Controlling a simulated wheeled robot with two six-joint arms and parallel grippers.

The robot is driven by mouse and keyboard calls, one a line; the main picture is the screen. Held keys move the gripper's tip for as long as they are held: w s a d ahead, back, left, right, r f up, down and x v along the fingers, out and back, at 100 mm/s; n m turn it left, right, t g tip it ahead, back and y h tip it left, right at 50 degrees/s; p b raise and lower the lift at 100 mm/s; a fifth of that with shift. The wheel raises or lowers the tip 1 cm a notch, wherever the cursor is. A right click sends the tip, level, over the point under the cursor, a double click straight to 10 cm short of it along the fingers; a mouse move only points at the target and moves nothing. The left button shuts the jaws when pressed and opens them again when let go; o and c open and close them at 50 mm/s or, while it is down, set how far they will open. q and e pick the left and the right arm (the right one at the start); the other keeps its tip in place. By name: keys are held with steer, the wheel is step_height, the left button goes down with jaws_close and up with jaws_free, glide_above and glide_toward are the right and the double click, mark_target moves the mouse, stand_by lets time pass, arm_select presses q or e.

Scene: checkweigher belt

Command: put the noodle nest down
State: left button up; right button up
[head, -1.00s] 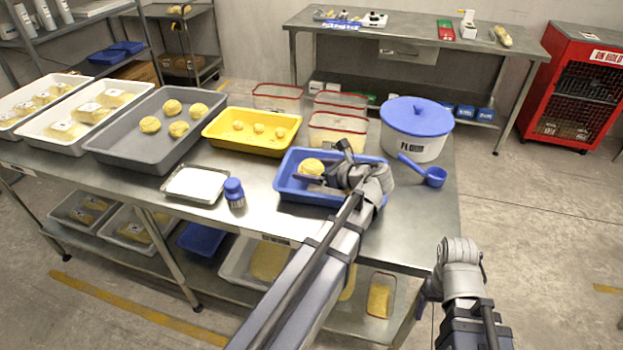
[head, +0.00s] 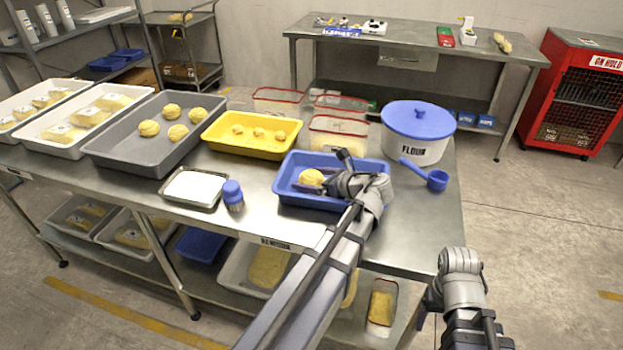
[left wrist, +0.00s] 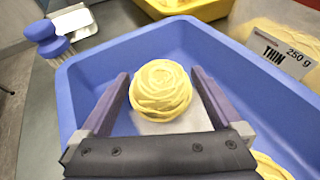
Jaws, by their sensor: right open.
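The noodle nest (head: 311,177) is a round pale-yellow coil at the left part of the blue tray (head: 285,193). In the left wrist view the nest (left wrist: 160,90) sits between the two fingertips of my left gripper (left wrist: 161,72), which appear to meet its sides. A pale flat patch (left wrist: 200,118) shows below it inside the blue tray (left wrist: 85,80); whether the nest touches it I cannot tell. My left gripper (head: 318,185) is over the tray in the head view. My right gripper (head: 422,312) is open and empty, beyond the table's front right edge.
A blue-capped brush (head: 233,194) and a small metal tray (head: 195,188) are left. A yellow tray (head: 265,149) and lidded clear boxes (head: 338,132) stand behind. The table's front right is clear.

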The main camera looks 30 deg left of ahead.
arm_select(q)
steer(key=shift+r+p, duration=0.25)
steer(key=shift+p, duration=0.15)
steer(key=shift+w+r+p, duration=0.1)
steer(key=shift+r+p, duration=0.4)
steer(key=p+v, duration=0.4)
steer(key=v, duration=0.7)
steer(key=shift+d, duration=0.45)
steer(key=shift+a, duration=0.1)
